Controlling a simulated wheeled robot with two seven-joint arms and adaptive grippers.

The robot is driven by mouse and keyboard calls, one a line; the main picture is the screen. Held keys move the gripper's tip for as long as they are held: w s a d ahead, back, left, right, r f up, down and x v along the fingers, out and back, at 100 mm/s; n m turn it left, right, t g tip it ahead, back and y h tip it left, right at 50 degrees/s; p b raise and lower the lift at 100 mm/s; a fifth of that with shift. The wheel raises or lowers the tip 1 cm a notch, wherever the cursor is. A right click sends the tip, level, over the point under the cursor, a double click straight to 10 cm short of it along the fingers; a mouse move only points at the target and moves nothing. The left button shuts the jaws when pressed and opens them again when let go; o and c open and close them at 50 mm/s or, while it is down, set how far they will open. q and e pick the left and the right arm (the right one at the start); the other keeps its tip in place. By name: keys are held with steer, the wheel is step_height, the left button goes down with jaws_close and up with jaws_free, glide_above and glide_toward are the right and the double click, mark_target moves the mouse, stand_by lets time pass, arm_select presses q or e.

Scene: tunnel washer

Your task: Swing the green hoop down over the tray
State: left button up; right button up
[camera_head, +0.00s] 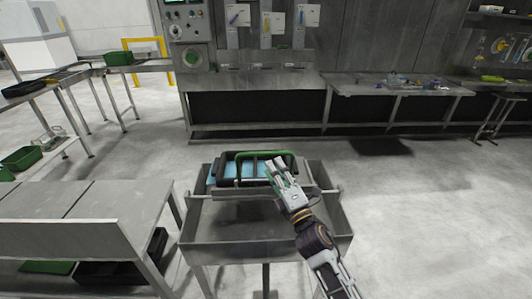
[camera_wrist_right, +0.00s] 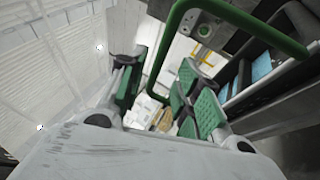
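The green hoop (camera_head: 262,153) is at the black tray (camera_head: 218,178) on a grey cart, with a bar across the tray's far side and legs toward the near side. I cannot tell how far it is tilted. Light blue contents show inside the tray. My right gripper (camera_head: 281,168) is at the right part of the hoop. In the right wrist view the hoop (camera_wrist_right: 240,17) curves above the gripper (camera_wrist_right: 152,88). The green-padded fingers are apart, and one hoop leg shows in the gap beyond them; contact is unclear. My left gripper is not in view.
The grey cart (camera_head: 250,252) has raised side walls around the tray. A metal bench (camera_head: 85,210) stands close on the left, with bins below. A control panel (camera_head: 188,40) and a worktable (camera_head: 400,88) stand behind. The floor at right is clear.

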mark_target(266, 153)
steer(key=shift+p+x, duration=0.6)
steer(key=shift+x, duration=2.85)
jaws_close()
